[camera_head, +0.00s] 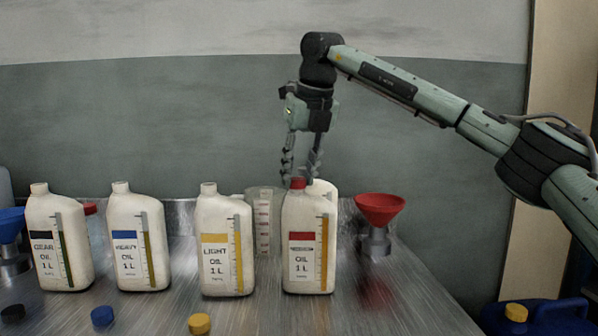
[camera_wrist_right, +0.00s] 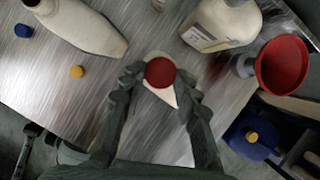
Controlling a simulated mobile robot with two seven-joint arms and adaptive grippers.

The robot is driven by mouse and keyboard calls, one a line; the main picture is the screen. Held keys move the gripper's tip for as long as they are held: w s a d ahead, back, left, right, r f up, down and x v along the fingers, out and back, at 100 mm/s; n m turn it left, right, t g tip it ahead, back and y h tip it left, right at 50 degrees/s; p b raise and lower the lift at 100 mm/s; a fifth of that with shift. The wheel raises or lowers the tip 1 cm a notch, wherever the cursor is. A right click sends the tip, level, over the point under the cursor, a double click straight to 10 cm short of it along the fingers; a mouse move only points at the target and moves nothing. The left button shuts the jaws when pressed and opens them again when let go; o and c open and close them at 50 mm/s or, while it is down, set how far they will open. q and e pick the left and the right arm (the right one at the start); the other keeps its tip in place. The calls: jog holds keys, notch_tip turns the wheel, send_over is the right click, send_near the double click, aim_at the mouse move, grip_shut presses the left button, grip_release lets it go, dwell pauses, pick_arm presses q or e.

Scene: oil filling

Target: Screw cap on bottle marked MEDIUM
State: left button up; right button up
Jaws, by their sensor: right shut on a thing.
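The white bottle with the red label (camera_head: 302,262) stands upright at the right end of the front row; its top label word is too small to read surely. The red cap (camera_head: 297,183) is at the top of its neck. My right gripper (camera_head: 300,174) points down from above with its fingers around the cap. In the right wrist view the red cap (camera_wrist_right: 160,72) sits between the fingertips, shut on it, with part of the white bottle (camera_wrist_right: 163,95) below. Thread contact is hidden. My left gripper is not in view.
Bottles marked LIGHT (camera_head: 219,265), a blue-labelled one (camera_head: 128,255) and GEAR (camera_head: 47,262) stand to the left. Yellow (camera_head: 199,324), blue (camera_head: 103,316) and black (camera_head: 13,313) caps lie in front. A measuring jug (camera_head: 262,222) is behind; a red funnel (camera_head: 379,206) stands right.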

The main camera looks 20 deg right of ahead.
jog(key=o, duration=0.8)
jog(key=shift+f, duration=0.1)
jog(key=shift+c, duration=0.2)
